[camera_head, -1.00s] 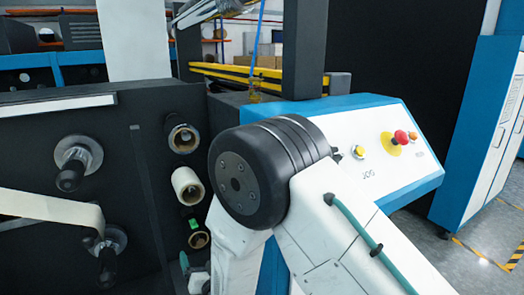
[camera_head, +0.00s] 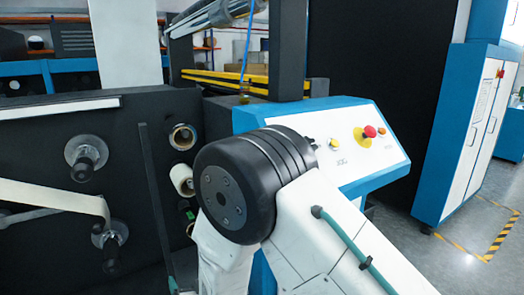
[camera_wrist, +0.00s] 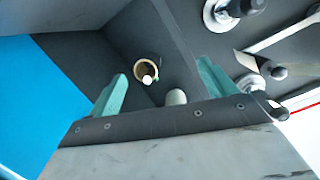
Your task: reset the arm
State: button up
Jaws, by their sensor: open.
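My gripper (camera_wrist: 163,88) shows in the wrist view with its two teal fingers wide apart and nothing between them. Beyond the fingers is the dark machine face with a ring-shaped roll core (camera_wrist: 146,72) and the end of a white roll (camera_wrist: 176,97), which the gripper's edge partly covers. In the head view my arm (camera_head: 232,192) bends in front of the machine.
The dark machine panel (camera_head: 45,140) carries two knobbed spindles and a pale web (camera_head: 50,197). A white roll (camera_head: 182,179) sits beside my arm. The control panel (camera_head: 370,160) with a red button (camera_head: 369,131) is close behind the arm. A blue-white cabinet (camera_head: 462,140) stands right, with open floor.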

jog(key=s+d+f+n+g+h, duration=0.1)
jog(key=s+d+f+g+h, duration=0.15)
jog(key=f+g, duration=0.2)
jog(key=s+d+r+g+h, duration=0.2)
jog(key=s+d+g, duration=0.1)
jog(key=d, duration=0.2)
jog(key=s+d+r+m+g+h, duration=0.1)
jog(key=s+d+r, duration=0.6)
jog(key=d+r, duration=0.3)
jog(key=s+d+r+m+g+h, duration=0.1)
jog(key=s+d+r, duration=0.7)
jog(key=d, duration=0.8)
jog(key=s+d+r+m+g+h, duration=0.1)
jog(key=s+d+r+g+h, duration=0.1)
jog(key=s+d+r, duration=0.6)
jog(key=d+r, duration=0.5)
jog(key=shift+s+d+r+m, duration=0.15)
jog(key=shift+r+m, duration=0.15)
jog(key=shift+r, duration=0.05)
